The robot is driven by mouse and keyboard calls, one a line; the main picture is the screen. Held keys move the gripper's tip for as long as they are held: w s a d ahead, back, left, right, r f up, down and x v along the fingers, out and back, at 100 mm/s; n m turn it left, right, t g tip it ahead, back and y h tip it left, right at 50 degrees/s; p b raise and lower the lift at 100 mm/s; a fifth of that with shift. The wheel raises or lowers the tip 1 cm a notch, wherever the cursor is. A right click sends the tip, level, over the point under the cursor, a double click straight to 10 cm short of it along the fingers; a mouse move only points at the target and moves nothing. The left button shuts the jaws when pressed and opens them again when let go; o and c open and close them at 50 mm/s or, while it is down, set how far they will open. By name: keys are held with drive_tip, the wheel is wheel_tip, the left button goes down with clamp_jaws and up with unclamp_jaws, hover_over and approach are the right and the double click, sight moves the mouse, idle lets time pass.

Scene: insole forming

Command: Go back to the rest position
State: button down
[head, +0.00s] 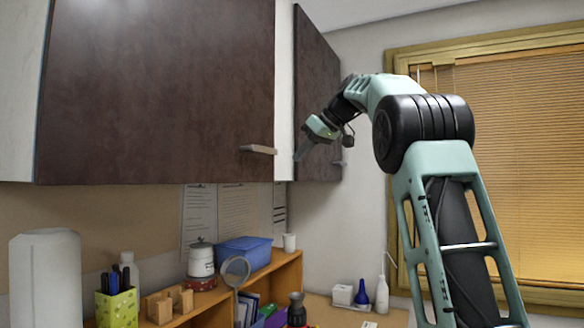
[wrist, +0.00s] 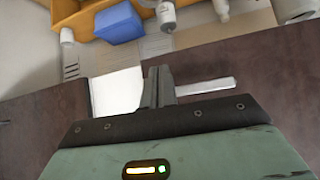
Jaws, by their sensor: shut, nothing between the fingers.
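My gripper (head: 303,150) is at the end of my raised arm in the head view, in front of the dark wall cabinets. Its fingers point down and to the left, close to the edge between the two cabinet doors. In the wrist view my gripper (wrist: 158,74) shows its two fingers together, with nothing between them. The large cabinet door (head: 155,90) has a metal handle (head: 258,149) low on its right, just left of my gripper. The handle also shows behind the fingers in the wrist view (wrist: 207,87). I cannot tell whether the fingers touch the cabinet.
A second cabinet door (head: 318,85) stands behind my gripper. Below are a wooden shelf (head: 285,262), a blue bin (head: 243,252), a red-and-white canister (head: 201,260), a green pen holder (head: 117,307) and a magnifier (head: 236,268). A window with blinds (head: 530,150) is at right.

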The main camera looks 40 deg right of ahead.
drive_tip(key=shift+v, duration=1)
drive_tip(key=w+a+f+g+y+b, duration=0.1)
drive_tip(key=w+a+f+g+b, duration=0.1)
drive_tip(key=a+f, duration=1)
drive_tip(key=w+a+f+g+y+b, duration=0.1)
drive_tip(key=a+f+g+b, duration=0.15)
drive_tip(key=a+f, duration=0.95)
drive_tip(key=s+a+f+g, duration=0.1)
drive_tip(key=s+a+f, duration=0.15)
drive_tip(key=a, duration=0.35)
drive_tip(key=s+a+f+g, duration=0.1)
drive_tip(key=s+a+f, duration=0.15)
drive_tip(key=a, duration=0.25)
drive_tip(key=s+a+f+n+g+h+b, duration=0.1)
drive_tip(key=s+a+f+n+g+b, duration=0.15)
drive_tip(key=s+a+f, duration=0.85)
drive_tip(key=s+d+f+n+h+b, duration=0.1)
drive_tip(key=s+f+n+h+b, duration=0.1)
drive_tip(key=s+f, duration=1.1)
drive_tip(key=s, duration=0.3)
drive_tip(key=shift+s+f+n+h, duration=0.25)
drive_tip(key=shift+n+h, duration=0.05)
drive_tip(key=shift+n, duration=0.05)
